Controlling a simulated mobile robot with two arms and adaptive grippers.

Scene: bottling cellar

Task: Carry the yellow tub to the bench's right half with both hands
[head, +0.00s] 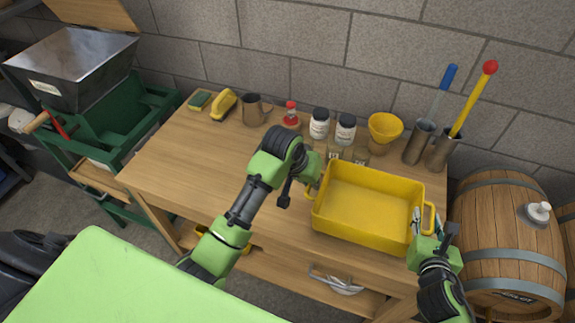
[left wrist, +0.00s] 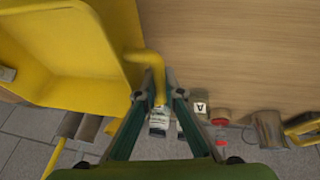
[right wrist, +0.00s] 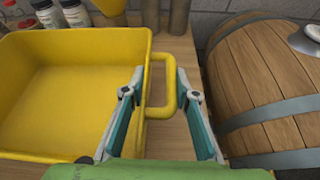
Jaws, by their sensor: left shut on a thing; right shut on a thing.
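The yellow tub (head: 366,206) is empty and sits over the right half of the wooden bench (head: 190,150); I cannot tell whether it touches the top. My left gripper (head: 314,186) is shut on the tub's left handle, which shows between its fingers (left wrist: 157,92) in the left wrist view. My right gripper (head: 424,228) is shut on the right handle (right wrist: 163,92), seen between the fingers in the right wrist view. The tub (right wrist: 75,85) looks about level.
Along the bench's back stand a sponge (head: 199,101), a yellow brush (head: 223,104), a mug (head: 256,110), a red-capped bottle (head: 291,117), two white-labelled jars (head: 319,124), a yellow funnel (head: 384,130) and metal cups (head: 419,143) with brushes. A barrel (head: 505,235) stands right. The bench's left half is clear.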

